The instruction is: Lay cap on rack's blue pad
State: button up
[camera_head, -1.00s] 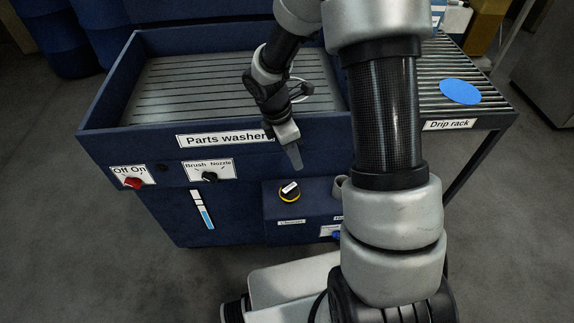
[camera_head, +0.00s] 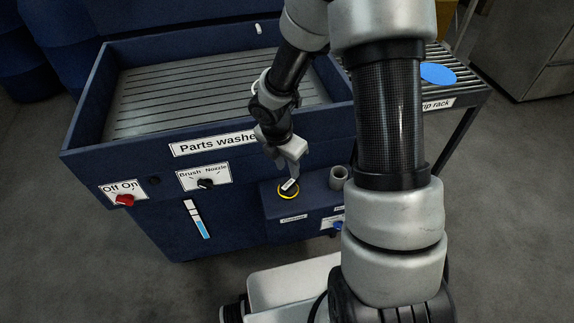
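A dark round cap (camera_head: 290,186) with a white bar mark and a yellow ring around it sits on the small lower box at the front of the parts washer. My gripper (camera_head: 290,170) points down right over the cap, with its fingertips at or just above the cap's top. I cannot tell whether they touch it or how far apart they are. The drip rack (camera_head: 466,93) stands at the right of the washer. Its blue pad (camera_head: 439,74) is a flat disc on the slats with nothing on it; my arm hides part of the rack and its label.
The parts washer (camera_head: 140,160) has a raised-rim basin, a red off/on knob (camera_head: 124,199) and a brush/nozzle knob (camera_head: 205,183). A short grey cup-like fitting (camera_head: 338,178) stands right of the cap. Bare floor shows in front and at the right.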

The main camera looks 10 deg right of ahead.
aim_at(288, 186)
notch_tip(288, 186, down, 7)
jog(key=b, duration=0.6)
jog(key=shift+f, duration=0.2)
jog(key=shift+s, duration=0.1)
jog(key=shift+c, duration=0.2)
jog(key=shift+f, duration=0.1)
grip_shut()
jog(key=shift+s, duration=0.1)
